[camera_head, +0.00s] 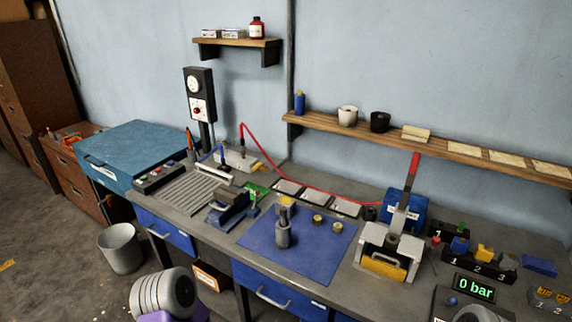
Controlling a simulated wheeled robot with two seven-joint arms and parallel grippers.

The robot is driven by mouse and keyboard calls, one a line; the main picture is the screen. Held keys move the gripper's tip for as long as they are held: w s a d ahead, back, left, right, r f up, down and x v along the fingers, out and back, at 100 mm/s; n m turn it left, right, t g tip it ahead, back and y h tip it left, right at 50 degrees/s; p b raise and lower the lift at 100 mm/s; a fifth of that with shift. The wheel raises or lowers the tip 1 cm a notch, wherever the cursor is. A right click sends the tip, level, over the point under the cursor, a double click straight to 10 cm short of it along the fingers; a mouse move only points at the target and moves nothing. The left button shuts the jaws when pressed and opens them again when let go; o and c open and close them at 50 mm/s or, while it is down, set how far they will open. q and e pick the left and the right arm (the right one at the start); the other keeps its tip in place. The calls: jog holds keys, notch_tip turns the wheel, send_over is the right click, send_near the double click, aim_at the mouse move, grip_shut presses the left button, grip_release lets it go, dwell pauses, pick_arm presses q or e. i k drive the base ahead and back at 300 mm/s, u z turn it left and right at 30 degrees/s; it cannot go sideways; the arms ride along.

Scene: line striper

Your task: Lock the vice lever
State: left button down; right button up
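A small blue vice (228,208) with dark jaws stands on the grey workbench, left of the blue mat. Neither of my grippers is in view.
A blue mat (258,240) holds a grey cylindrical tool (283,228) and small round parts. A press with a red-tipped handle (412,172) stands to the right. A red hose (290,180) crosses the bench behind. A grey bin (120,248) stands on the floor.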

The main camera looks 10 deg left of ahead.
aim_at(257, 192)
jog(key=u, duration=2.45)
jog(key=i, duration=2.25)
jog(key=z, duration=3.7)
